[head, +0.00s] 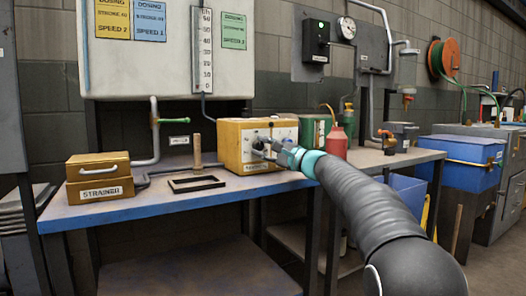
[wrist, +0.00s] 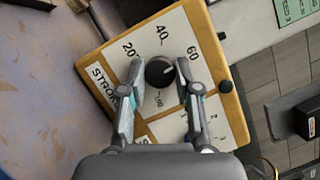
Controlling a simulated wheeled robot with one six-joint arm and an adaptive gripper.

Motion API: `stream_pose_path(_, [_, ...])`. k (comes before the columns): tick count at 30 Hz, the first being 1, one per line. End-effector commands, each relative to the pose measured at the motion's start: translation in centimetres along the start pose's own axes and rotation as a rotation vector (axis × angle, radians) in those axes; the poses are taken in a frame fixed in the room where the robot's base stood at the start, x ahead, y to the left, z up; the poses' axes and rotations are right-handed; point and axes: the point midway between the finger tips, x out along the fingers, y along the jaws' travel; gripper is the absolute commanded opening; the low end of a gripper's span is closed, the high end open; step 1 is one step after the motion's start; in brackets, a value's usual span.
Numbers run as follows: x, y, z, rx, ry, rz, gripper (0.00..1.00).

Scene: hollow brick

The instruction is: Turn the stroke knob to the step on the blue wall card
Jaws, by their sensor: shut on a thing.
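The yellow dosing pump box (head: 232,158) stands on the workbench, its white front panel facing me. In the wrist view the black stroke knob (wrist: 158,73) sits on the panel, ringed by 20, 40, 60 and 80, with part of the "STROKE" label (wrist: 103,88) beside it. A pale mark on the knob points roughly toward 60; the exact step is hard to tell. My gripper (wrist: 160,78) is shut on the knob, one finger on each side; it also shows in the head view (head: 268,150). The blue wall card (head: 149,20) hangs on the tank; its stroke number is too blurred to read.
A yellow card (head: 112,19) and a green card (head: 233,30) flank the blue one. A strainer box (head: 98,190) and a black frame (head: 197,184) lie left of the pump on the bench (head: 150,212). A red bottle (head: 336,142) stands close on the right.

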Motion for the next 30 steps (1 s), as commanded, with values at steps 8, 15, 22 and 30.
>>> stream_pose_path(8, [0.01, 0.17, -0.06, 0.071, 0.001, -0.028, 0.00])
stream_pose_path(15, [0.01, 0.13, -0.05, 0.082, 0.001, -0.033, 0.00])
stream_pose_path(22, [0.01, 0.13, -0.05, 0.081, 0.001, -0.032, 0.00])
stream_pose_path(30, [0.00, 0.09, -0.02, 0.081, 0.001, -0.033, 0.56])
